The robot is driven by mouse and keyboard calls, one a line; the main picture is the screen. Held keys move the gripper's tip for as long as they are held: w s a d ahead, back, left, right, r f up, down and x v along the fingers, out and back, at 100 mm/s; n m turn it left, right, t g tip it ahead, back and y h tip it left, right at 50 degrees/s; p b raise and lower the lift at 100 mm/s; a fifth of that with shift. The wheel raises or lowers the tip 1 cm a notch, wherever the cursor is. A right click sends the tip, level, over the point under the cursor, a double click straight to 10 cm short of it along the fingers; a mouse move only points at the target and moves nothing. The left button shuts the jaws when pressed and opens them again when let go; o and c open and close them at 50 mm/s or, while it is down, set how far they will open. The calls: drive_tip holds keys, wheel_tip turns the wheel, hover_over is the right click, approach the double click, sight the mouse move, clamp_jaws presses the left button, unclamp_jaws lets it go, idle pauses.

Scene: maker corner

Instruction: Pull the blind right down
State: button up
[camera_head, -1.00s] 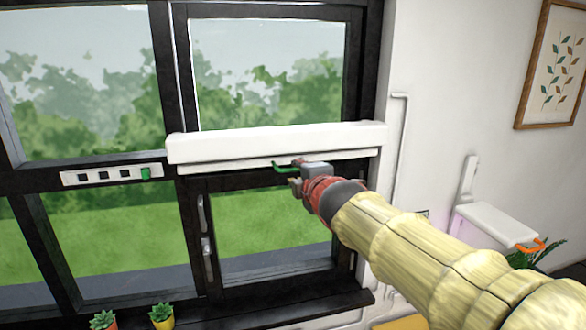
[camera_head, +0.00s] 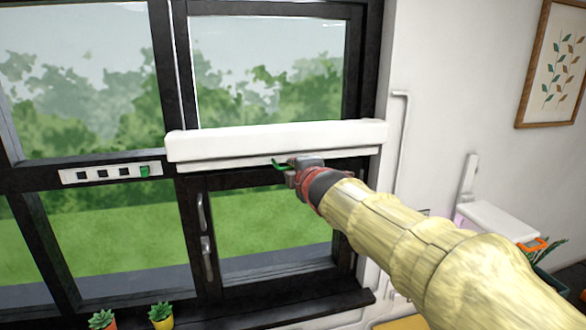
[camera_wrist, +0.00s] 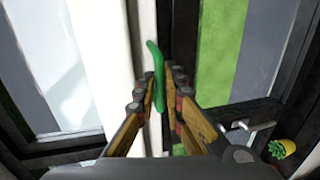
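The blind is a white case (camera_head: 275,142) across the right-hand window, with a thin white bottom bar (camera_head: 225,165) just under it. A green handle (camera_head: 280,164) sticks out from the bar; it also shows in the wrist view (camera_wrist: 158,75). My gripper (camera_head: 293,172) is at the handle, just below the case. In the wrist view, the fingertips of my gripper (camera_wrist: 162,82) stand on either side of the green handle, with a small gap visible on the right side. I cannot tell whether the left finger touches it.
Window latches (camera_head: 205,248) stand on the dark frame below left of the blind. A switch strip (camera_head: 112,173) with a green end piece is on the frame to the left. Small potted plants (camera_head: 161,315) stand near the sill (camera_head: 285,309). Clear glass lies below the blind.

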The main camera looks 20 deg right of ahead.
clamp_jaws()
idle(0.5)
